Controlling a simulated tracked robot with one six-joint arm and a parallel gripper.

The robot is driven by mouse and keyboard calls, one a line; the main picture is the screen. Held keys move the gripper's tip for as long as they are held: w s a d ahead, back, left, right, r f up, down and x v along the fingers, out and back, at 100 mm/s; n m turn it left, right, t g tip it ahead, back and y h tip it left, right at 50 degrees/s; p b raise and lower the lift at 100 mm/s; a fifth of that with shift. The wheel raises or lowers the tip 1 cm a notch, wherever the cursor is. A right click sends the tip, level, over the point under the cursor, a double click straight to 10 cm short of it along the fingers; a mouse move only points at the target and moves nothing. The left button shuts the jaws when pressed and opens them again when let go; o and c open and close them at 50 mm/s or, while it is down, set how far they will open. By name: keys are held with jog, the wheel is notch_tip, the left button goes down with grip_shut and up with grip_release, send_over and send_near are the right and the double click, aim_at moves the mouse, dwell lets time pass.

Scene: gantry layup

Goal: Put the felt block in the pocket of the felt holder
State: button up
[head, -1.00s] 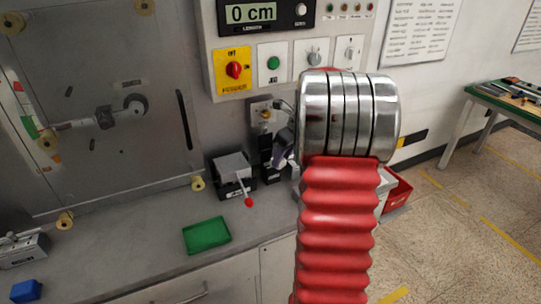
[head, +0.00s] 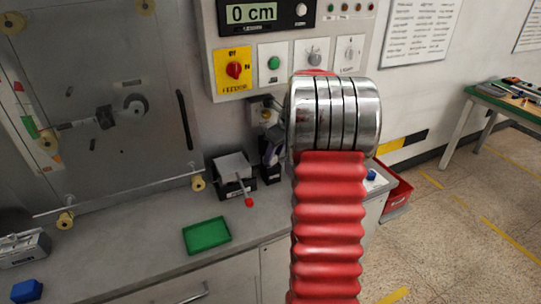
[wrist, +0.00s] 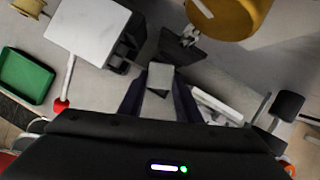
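In the wrist view, a pale grey block (wrist: 161,75), seemingly the felt block, sits between the tips of my gripper's (wrist: 160,84) two dark blue fingers. The fingers look shut on its sides. Just beyond it is a dark angular part (wrist: 182,47) with a small metal fitting, perhaps the felt holder; its pocket cannot be made out. I cannot tell whether block and part touch. In the head view, a dark upright fixture (head: 268,168) stands against the wall panel, left of my arm. My arm hides most of the gripper there.
A grey-topped box (head: 233,168) with a red-knobbed lever stands left of the fixture. A green tray (head: 207,235) lies in front on the bench. A blue block (head: 26,291) is at front left. A red bin (head: 398,191) is at right, behind my arm.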

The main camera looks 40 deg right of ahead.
jog(key=o, duration=0.4)
jog(key=shift+o, duration=0.2)
jog(key=shift+s+r, duration=0.1)
jog(key=shift+r, duration=0.35)
jog(key=s, duration=0.8)
jog(key=s+d, duration=0.1)
jog(key=s, duration=0.3)
jog(key=shift+r, duration=0.25)
jog(key=shift+s, duration=0.1)
